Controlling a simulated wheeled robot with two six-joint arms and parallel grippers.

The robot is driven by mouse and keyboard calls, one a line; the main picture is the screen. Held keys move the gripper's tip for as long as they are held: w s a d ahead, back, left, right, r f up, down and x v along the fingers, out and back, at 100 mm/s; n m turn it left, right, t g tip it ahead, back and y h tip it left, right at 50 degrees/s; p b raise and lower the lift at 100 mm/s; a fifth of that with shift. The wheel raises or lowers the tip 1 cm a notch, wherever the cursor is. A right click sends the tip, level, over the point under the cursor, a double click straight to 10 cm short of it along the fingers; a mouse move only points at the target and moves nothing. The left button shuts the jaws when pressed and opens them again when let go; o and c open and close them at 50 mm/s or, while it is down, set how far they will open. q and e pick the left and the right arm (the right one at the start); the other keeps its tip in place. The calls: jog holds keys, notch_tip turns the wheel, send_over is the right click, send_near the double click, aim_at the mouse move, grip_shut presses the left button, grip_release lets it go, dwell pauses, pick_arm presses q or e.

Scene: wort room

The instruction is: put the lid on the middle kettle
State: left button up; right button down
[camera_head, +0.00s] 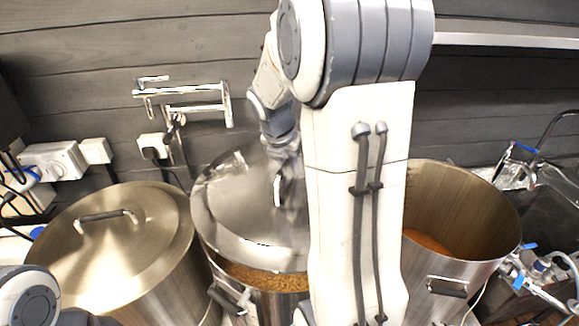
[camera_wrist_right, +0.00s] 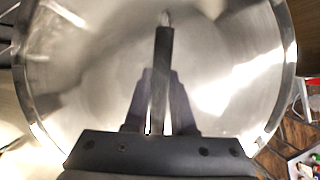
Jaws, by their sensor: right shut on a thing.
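The shiny steel lid (camera_head: 235,205) is over the middle kettle (camera_head: 262,308), set toward its back. Grain shows in the kettle between the lid's front edge and the kettle's front rim. Whether the lid touches the rim is not clear. My right gripper (camera_head: 284,185) is at the lid's handle, partly hidden by my right arm. In the right wrist view, my right gripper (camera_wrist_right: 160,105) is shut on the dark handle (camera_wrist_right: 163,75), and the lid (camera_wrist_right: 85,70) fills most of the picture. My left gripper is not in view; only part of my left arm shows at lower left.
A lidded kettle (camera_head: 180,245) stands at left and an open kettle (camera_head: 460,240) with reddish-brown contents at right. A folding metal wall tap (camera_head: 190,103) and a plug socket (camera_head: 152,143) are behind. A sink tap (camera_head: 555,180) is at far right.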

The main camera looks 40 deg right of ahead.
aim_at(282, 168)
notch_tip(282, 168, down, 5)
jog(key=b, duration=0.5)
jog(key=shift+w, duration=0.15)
jog(key=shift+f+b, duration=0.65)
jog(key=shift+f, duration=0.55)
jog(key=c, duration=0.7)
grip_release()
jog(key=shift+a+f, duration=0.1)
jog(key=shift+f, duration=0.05)
jog(key=b+v, duration=0.1)
jog(key=v, duration=0.9)
jog(key=shift+a+r, duration=0.15)
jog(key=shift+r, duration=0.2)
